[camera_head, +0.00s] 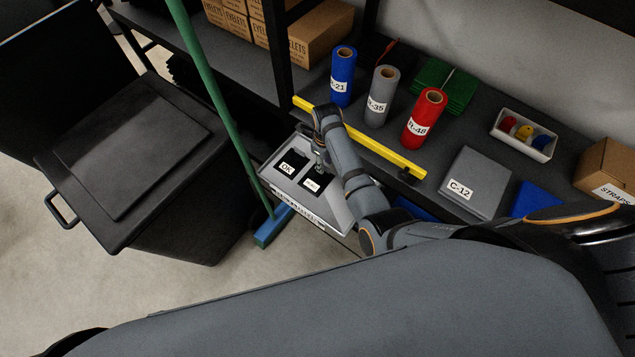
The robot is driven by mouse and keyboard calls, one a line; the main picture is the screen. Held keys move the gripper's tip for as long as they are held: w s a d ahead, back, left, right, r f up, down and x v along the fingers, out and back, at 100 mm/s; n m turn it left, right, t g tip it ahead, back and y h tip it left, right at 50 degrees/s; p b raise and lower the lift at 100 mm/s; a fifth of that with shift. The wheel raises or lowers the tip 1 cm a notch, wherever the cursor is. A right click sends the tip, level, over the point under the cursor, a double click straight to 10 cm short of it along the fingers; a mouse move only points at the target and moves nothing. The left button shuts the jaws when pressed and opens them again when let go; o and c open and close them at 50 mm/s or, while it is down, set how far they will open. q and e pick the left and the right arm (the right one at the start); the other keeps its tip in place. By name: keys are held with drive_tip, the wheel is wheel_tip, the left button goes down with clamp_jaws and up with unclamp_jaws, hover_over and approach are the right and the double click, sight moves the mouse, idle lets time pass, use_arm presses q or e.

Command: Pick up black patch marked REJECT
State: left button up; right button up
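A shallow light-grey tray (336,208) projects from the shelf's front edge, with a label along its front. Two black patches lie in it. The left patch (284,171) has a white label reading OK. The right patch (321,173) has a white label whose print is too small to read. My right arm reaches in from the right, and its gripper (319,166) points down over the back of the tray, at the far edge of the right patch. Its fingers are small and partly hidden by the arm, so I cannot tell whether they touch the patch. My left gripper is out of view.
A yellow bar (370,142) runs along the shelf edge behind my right wrist. Blue, grey and red rolls (421,120) stand behind it. A green broom handle (216,98) leans left of the tray. A black lidded bin (140,150) stands further left.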

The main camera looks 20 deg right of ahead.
drive_tip(key=shift+f, duration=0.7)
drive_tip(key=shift+r, duration=0.25)
clamp_jaws()
